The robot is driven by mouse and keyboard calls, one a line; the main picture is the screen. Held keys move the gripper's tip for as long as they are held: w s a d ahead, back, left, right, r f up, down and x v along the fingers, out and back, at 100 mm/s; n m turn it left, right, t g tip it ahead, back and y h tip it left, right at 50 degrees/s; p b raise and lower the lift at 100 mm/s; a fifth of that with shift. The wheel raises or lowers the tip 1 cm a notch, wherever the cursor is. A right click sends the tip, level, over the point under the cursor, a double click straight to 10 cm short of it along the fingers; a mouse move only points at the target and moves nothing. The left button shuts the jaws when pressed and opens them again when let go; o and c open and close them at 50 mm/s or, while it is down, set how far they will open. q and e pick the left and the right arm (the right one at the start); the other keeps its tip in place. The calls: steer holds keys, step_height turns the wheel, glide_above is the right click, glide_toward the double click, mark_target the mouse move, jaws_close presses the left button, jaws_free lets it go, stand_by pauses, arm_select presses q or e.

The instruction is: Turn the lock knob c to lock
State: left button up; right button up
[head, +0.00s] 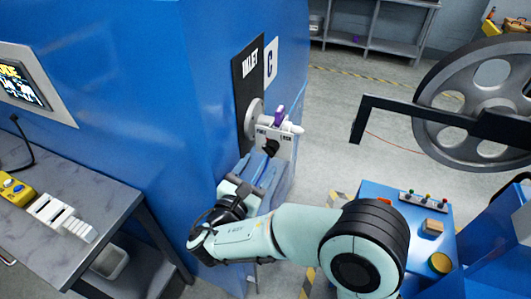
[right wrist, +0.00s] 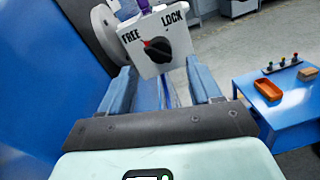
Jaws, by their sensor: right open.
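The lock knob c (right wrist: 157,50) is a black round knob with a red mark, on a white plate (right wrist: 172,68) lettered FREE on the left and LOCK on the right. The red mark points toward FREE. In the head view the knob (head: 270,146) shows small and dark, below the INLET and C signs (head: 271,59). My right gripper (head: 266,166) is open just below the plate. In the right wrist view its two blue fingers (right wrist: 160,70) stand apart on either side of the plate's lower part, with nothing gripped. My left gripper is out of view.
A blue cabinet wall (head: 150,100) rises left of the knob. A purple part (head: 279,115) sits above the plate beside a grey disc (head: 254,118). A large grey pulley (head: 424,95) and a black bracket (head: 410,106) stand at right. A blue table (head: 385,192) is lower right.

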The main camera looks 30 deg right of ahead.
mark_target(268, 153)
steer(key=x, duration=0.5)
steer(key=shift+w+d, duration=0.25)
